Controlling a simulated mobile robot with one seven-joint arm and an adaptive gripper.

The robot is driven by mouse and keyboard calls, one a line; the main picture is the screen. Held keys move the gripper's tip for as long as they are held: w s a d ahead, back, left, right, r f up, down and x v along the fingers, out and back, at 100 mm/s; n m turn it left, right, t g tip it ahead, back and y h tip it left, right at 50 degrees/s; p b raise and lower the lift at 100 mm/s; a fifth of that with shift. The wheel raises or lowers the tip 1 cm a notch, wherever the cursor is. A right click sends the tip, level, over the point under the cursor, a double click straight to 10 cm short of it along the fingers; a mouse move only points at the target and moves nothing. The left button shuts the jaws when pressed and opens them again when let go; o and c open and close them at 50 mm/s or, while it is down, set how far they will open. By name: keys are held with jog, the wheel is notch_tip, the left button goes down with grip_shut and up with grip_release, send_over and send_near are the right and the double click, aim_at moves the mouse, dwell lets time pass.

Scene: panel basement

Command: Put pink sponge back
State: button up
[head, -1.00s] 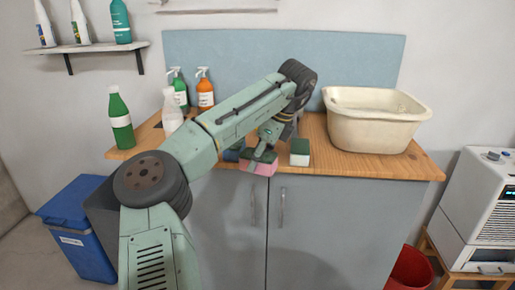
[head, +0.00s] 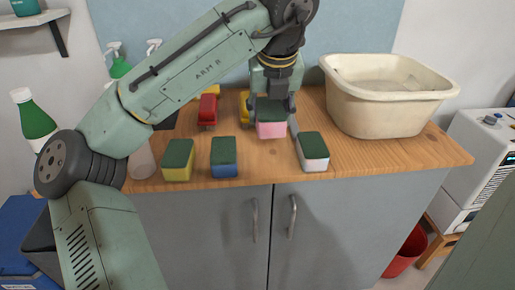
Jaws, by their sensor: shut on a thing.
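The pink sponge (head: 271,130) with a dark green top is in my gripper (head: 271,104), whose fingers are shut on it from both sides. It is over the middle of the wooden counter (head: 370,158), behind the row of sponges at the front edge. I cannot tell whether its underside touches the wood. Along the front stand a yellow sponge (head: 177,172), a blue sponge (head: 224,170) and a white sponge (head: 315,163), all with green tops. A wider gap lies between the blue and white ones.
A red item (head: 208,112) and a yellow item (head: 244,112) stand behind, left of my gripper. A cream basin (head: 385,118) fills the right of the counter. Bottles, one green (head: 35,118), stand at the left. My arm hides part of the back.

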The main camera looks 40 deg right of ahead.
aim_at(274, 117)
notch_tip(274, 117, down, 5)
jog(key=shift+s+r, duration=0.15)
jog(key=shift+r, duration=0.05)
jog(key=shift+f+p, duration=0.4)
jog(key=shift+f, duration=1.9)
jog(key=shift+f, duration=0.15)
jog(key=o, duration=1)
jog(key=v, duration=1.2)
jog(key=shift+b, duration=0.3)
jog(key=shift+r, duration=0.25)
